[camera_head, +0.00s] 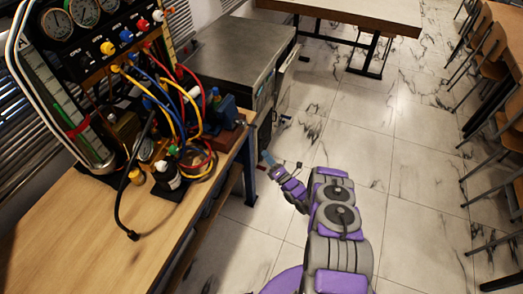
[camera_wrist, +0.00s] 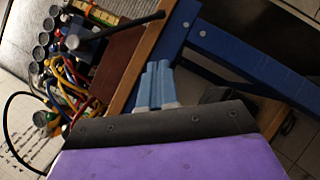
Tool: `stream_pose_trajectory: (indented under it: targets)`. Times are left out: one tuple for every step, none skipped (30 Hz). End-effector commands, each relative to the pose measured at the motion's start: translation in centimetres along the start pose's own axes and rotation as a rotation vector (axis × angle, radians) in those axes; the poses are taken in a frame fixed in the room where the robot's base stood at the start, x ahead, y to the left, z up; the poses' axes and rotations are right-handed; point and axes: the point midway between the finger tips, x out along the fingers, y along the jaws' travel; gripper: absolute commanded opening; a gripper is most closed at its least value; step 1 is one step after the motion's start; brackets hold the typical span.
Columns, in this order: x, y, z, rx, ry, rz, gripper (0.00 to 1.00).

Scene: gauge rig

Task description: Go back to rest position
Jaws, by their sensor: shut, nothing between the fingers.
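My gripper (camera_head: 268,159) has blue fingers and sits at the end of my purple and grey arm. In the head view it is beside the right edge of the wooden table, above the tiled floor and apart from the gauge rig. In the wrist view the gripper (camera_wrist: 155,84) shows its blue fingers close together with nothing between them. The gauge rig (camera_head: 100,45) stands on the table, with round dials, coloured knobs and red, blue and yellow hoses.
The wooden table (camera_head: 75,235) fills the lower left, with small bottles (camera_head: 166,176) near the hoses. A metal cabinet (camera_head: 235,50) stands behind the gripper. Another table (camera_head: 350,12) is at the back, and chairs (camera_head: 492,50) line the right. The tiled floor (camera_head: 415,150) between them is clear.

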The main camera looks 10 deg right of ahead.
Motion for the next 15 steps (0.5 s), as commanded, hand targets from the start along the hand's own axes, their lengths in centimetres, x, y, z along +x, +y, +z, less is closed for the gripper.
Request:
stream_pose_trajectory:
  targets:
    - [-0.8,-0.2,-0.1,0.001,0.001,-0.003,0.0]
    - [-1.1,-0.2,-0.1,0.001,0.002,-0.003,0.0]
    - [-1.5,-0.2,-0.2,0.002,0.003,-0.003,0.0]
    - [-1.8,-0.2,-0.2,0.001,0.003,-0.004,0.0]
    - [-2.0,-0.2,-0.2,0.001,0.002,-0.005,0.0]
    - [-2.2,-0.2,-0.1,0.0,0.002,-0.005,0.0]
    - [-2.4,-0.2,-0.1,0.001,0.002,-0.005,0.0]
    - [-2.5,-0.2,-0.1,0.001,0.002,-0.004,0.0]
    - [-2.5,-0.2,-0.1,0.001,0.002,-0.003,0.0]
    - [-2.6,-0.2,-0.1,0.001,0.002,-0.003,0.0]
    - [-2.6,-0.2,-0.1,0.001,0.002,-0.002,0.0]
    - [-2.6,-0.2,-0.1,0.001,0.002,-0.002,0.0]
    - [-2.6,-0.2,-0.1,0.001,0.002,-0.002,0.0]
    - [-2.6,-0.2,-0.1,0.001,0.002,-0.002,0.0]
    - [-2.5,-0.2,0.0,0.002,0.002,-0.003,0.0]
